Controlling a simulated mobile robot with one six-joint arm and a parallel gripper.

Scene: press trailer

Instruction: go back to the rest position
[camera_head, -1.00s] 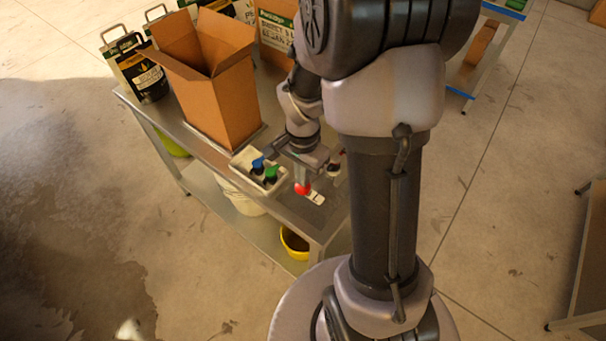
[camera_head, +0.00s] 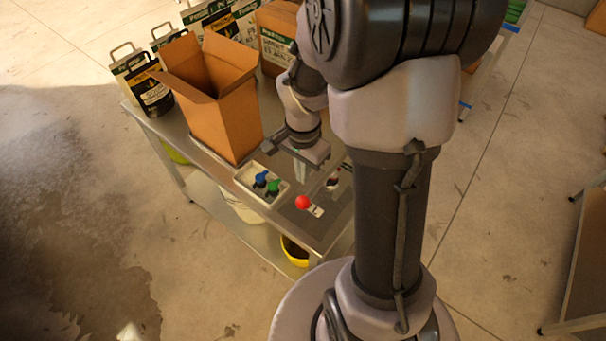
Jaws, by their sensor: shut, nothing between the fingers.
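My gripper (camera_head: 310,158) hangs above the steel table, up and away from the red knob. Its fingers are small and partly hidden in this view, and they hold nothing that I can see. The red round knob (camera_head: 303,202) stands on a small pale plate (camera_head: 317,211) near the table's front right end. My arm's large links fill the right middle of the view and hide part of the table.
A steel table (camera_head: 222,180) bears an open cardboard box (camera_head: 222,110), a pale tray (camera_head: 250,184) with blue and green-topped items, and black bags (camera_head: 150,92). A yellow bowl (camera_head: 295,252) sits on its lower shelf. Floor at left is clear.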

